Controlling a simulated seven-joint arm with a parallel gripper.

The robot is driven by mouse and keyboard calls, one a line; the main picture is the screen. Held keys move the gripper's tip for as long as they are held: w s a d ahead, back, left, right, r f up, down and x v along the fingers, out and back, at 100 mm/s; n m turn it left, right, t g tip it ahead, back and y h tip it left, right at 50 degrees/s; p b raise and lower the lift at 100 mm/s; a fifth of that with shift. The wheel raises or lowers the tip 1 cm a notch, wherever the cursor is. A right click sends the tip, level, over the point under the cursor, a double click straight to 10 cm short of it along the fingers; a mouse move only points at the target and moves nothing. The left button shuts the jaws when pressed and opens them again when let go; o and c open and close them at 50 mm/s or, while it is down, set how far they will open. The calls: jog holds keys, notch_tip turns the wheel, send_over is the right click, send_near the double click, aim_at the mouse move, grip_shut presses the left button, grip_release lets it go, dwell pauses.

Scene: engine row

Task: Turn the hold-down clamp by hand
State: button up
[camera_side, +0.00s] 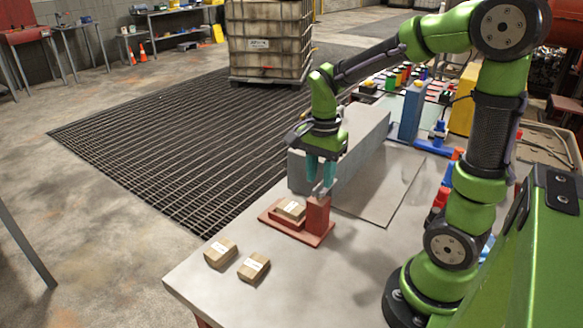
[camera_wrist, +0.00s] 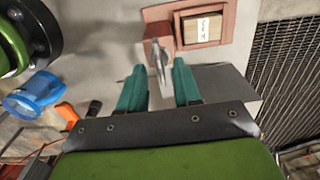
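The hold-down clamp is a small grey metal piece (camera_side: 320,190) on top of a red post (camera_side: 317,215). The post stands on a red base plate (camera_side: 300,237), beside a small cardboard box (camera_side: 291,209) with a white label. In the wrist view the clamp (camera_wrist: 158,62) shows as a narrow grey bar near the post (camera_wrist: 158,32), and the labelled box (camera_wrist: 202,30) lies to its right. My gripper (camera_side: 321,180) points down just above the post. Its teal fingers are apart, one on each side of the clamp bar (camera_wrist: 159,64), with gaps visible. Whether a finger touches it cannot be told.
Two labelled boxes (camera_side: 221,252) (camera_side: 254,266) lie near the table's front corner. A long grey block (camera_side: 362,150) stands right behind my gripper. A blue upright (camera_side: 412,118) and several coloured parts stand farther back. The table (camera_side: 340,285) is bare in front of the fixture.

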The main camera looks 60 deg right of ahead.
jog(key=shift+f, duration=0.8)
jog(key=shift+c, duration=0.5)
grip_shut()
dwell(0.4)
